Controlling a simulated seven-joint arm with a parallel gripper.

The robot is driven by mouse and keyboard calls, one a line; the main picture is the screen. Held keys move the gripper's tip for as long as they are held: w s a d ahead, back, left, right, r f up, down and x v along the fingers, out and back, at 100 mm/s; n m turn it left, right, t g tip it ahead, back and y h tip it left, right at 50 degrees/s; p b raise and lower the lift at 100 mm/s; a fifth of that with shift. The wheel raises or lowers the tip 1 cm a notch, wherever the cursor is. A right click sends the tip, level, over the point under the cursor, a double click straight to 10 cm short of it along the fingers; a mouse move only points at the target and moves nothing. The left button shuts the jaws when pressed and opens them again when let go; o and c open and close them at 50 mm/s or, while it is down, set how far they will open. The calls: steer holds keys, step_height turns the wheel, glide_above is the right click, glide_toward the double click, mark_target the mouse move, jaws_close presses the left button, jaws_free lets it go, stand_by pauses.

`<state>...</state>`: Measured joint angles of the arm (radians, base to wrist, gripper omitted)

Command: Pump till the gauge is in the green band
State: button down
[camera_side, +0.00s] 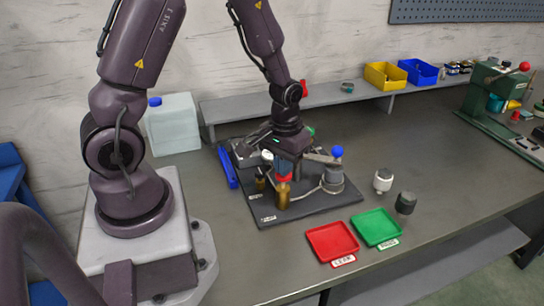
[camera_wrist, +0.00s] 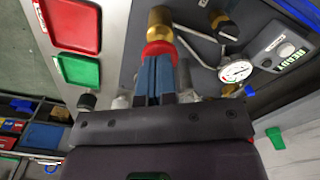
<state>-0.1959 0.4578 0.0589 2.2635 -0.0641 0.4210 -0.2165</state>
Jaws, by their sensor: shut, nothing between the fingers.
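A small gauge with a white dial (camera_wrist: 236,71) shows in the wrist view, right of my gripper; its needle and bands are too small to read. In the side view, a lever with a blue ball (camera_side: 337,151) rises over a grey round body (camera_side: 333,180) on the dark board (camera_side: 285,215). A brass cylinder (camera_side: 283,196) with a red collar stands at the board's front; it also shows in the wrist view (camera_wrist: 158,20). My gripper (camera_side: 284,171) points down, shut and empty, its blue fingertips at the red collar. I cannot tell whether they touch it.
A red tray (camera_side: 332,242) and a green tray (camera_side: 376,228) lie right of the board. Two small knobbed parts, one pale (camera_side: 383,181) and one dark (camera_side: 405,203), stand near them. A white jug (camera_side: 172,125) stands behind left. A box labelled READY (camera_wrist: 285,50) sits on the board.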

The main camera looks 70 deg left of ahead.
steer(key=shift+f, duration=1.1)
steer(key=shift+r, duration=2.3)
step_height(320, 180, up, 6)
steer(key=shift+f, duration=2.95)
steer(key=shift+f, duration=0.15)
steer(key=shift+f, duration=2.2)
steer(key=shift+r, duration=2.3)
